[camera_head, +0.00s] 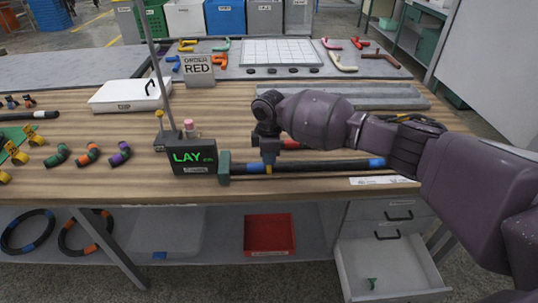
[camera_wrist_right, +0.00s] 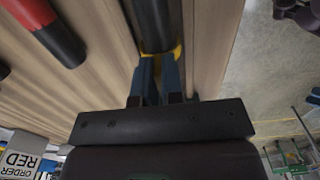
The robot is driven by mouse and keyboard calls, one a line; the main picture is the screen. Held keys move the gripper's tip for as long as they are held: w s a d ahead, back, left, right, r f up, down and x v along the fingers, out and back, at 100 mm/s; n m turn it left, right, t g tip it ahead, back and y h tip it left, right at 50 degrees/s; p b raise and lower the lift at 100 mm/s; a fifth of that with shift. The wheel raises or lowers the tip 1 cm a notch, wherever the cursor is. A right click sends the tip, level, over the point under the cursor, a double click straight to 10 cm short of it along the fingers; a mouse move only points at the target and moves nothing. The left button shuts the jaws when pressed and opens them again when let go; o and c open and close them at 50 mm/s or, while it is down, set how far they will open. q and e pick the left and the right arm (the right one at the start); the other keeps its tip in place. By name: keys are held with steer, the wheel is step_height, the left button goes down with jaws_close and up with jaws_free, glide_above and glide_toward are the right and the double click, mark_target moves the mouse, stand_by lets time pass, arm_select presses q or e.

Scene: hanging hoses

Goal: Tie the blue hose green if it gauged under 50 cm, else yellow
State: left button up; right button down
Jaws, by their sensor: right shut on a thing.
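The blue hose (camera_head: 323,166), black with a blue band at its right end, lies along the bench's front edge. Its left end is at a green block (camera_head: 224,168) beside a dark gauge box (camera_head: 194,157) whose screen reads "LAY" and a smaller, illegible part. My right gripper (camera_head: 269,160) points down at the hose near its left part, shut on it. The wrist view shows the fingers (camera_wrist_right: 160,75) at the dark hose (camera_wrist_right: 155,22), with yellow material (camera_wrist_right: 177,51) at the fingertips. I cannot tell whether the yellow fully circles the hose. My left gripper is not in view.
Short elbow pieces (camera_head: 88,154) and yellow pieces (camera_head: 17,152) lie at the left. A white lidded box (camera_head: 130,95), an "ORDER RED" sign (camera_head: 198,70) and a grey raised strip (camera_head: 375,103) stand farther back. Below are a red bin (camera_head: 269,234) and an open drawer (camera_head: 395,270).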

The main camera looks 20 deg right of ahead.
steer(key=c, duration=1.2)
jaws_free()
steer(key=shift+o, duration=0.2)
steer(key=shift+r, duration=0.15)
step_height(320, 180, up, 5)
steer(key=shift+f+p, duration=0.1)
steer(key=shift+p, duration=0.45)
step_height(320, 180, up, 5)
steer(key=shift+f+p, duration=0.1)
steer(key=shift+p, duration=0.25)
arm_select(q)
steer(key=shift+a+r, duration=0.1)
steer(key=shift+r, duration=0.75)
arm_select(e)
steer(key=shift+r, duration=0.45)
